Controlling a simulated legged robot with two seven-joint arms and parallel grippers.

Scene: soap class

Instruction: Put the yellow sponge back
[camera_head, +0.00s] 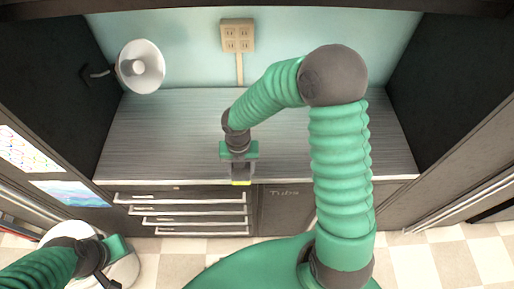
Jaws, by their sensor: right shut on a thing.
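My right gripper (240,172) hangs over the front edge of the grey counter, pointing down. It is shut on the yellow sponge (241,183), of which only a thin yellow strip shows below the fingers. The rest of the sponge is hidden by the gripper. My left gripper (108,262) is at the lower left, in front of a white round object; I cannot tell whether its fingers are open or shut.
The grey counter (170,130) is bare. Drawers (185,212) and a dark cabinet door (283,207) are below it. A white lamp-like object (141,66) is at the back left. The white round object (62,231) stands on the checkered floor (450,262).

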